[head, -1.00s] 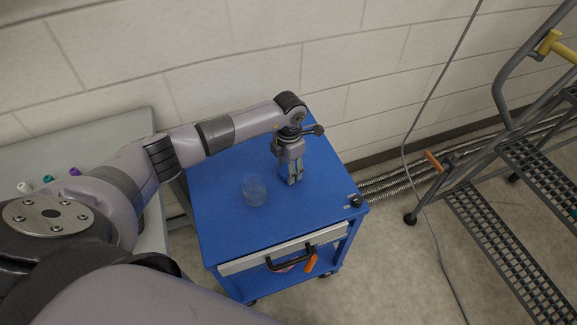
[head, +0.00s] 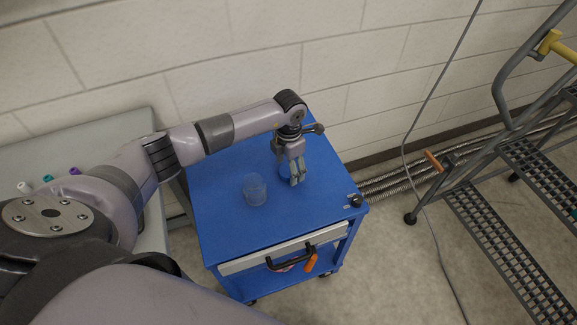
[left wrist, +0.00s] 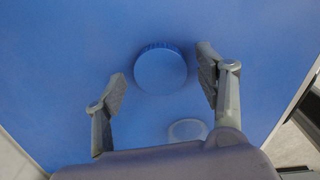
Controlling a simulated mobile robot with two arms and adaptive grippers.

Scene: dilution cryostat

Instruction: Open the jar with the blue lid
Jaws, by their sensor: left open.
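My left gripper (head: 298,180) is over the blue cart, pointing down, with its fingers apart. In the left wrist view the round blue lid (left wrist: 160,70), with a ridged edge, lies between and beyond the spread fingertips (left wrist: 160,75), with a gap on each side. The fingers do not appear to touch it. I cannot tell its height above the cart top. A clear glass jar (head: 255,190) stands upright on the cart, left of the gripper, with no blue lid visible on it. A pale round rim (left wrist: 187,130) shows nearer the palm in the wrist view. My right gripper is not in view.
The blue cart (head: 225,225) has a drawer with a black handle (head: 290,258) and an orange tag. A small black item (head: 355,200) sits at its right corner. A grey table (head: 75,145) is at left, a step ladder (head: 500,200) at right, and a wall behind.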

